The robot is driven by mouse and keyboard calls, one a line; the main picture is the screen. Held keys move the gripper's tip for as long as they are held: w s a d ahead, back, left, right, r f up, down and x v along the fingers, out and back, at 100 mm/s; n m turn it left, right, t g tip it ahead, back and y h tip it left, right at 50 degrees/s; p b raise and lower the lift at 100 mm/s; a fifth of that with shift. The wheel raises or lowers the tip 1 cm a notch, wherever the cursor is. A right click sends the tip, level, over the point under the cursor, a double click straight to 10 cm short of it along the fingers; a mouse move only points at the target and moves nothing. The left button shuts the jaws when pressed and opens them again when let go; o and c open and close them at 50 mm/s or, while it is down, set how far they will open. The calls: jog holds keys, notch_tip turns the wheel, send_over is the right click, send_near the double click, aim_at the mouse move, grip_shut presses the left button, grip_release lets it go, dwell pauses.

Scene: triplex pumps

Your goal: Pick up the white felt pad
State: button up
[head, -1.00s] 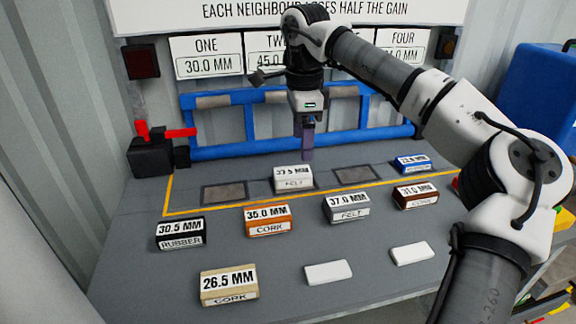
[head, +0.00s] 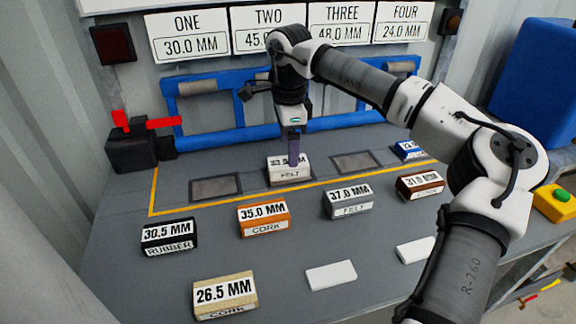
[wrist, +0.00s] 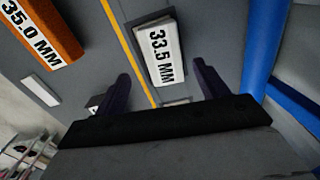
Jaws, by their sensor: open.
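The white felt pad (head: 289,171), labelled 33.5 MM and FELT, sits beyond the yellow line on the grey bench. In the wrist view the pad (wrist: 160,52) lies ahead of and between the two dark fingers. My gripper (head: 294,158) points down over the pad, its fingers overlapping the pad's upper edge in the head view. In the wrist view my gripper (wrist: 163,80) is open, with nothing between its fingertips. I cannot tell the exact height left between fingertips and pad.
Dark square plates (head: 215,187) flank the pad. A grey 37.0 MM felt block (head: 347,201), an orange cork block (head: 264,218) and other labelled blocks stand nearer. A blue rail (head: 230,142) runs behind. A red-handled device (head: 140,145) stands at left.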

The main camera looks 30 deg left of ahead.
jog(key=f, duration=0.3)
jog(key=f+p, duration=0.1)
jog(key=f, duration=0.1)
jog(key=shift+w+a+f, duration=0.15)
jog(key=shift+a+f, duration=0.1)
jog(key=shift+f, duration=0.05)
jog(key=c, duration=1.1)
jog(key=shift+r, duration=0.1)
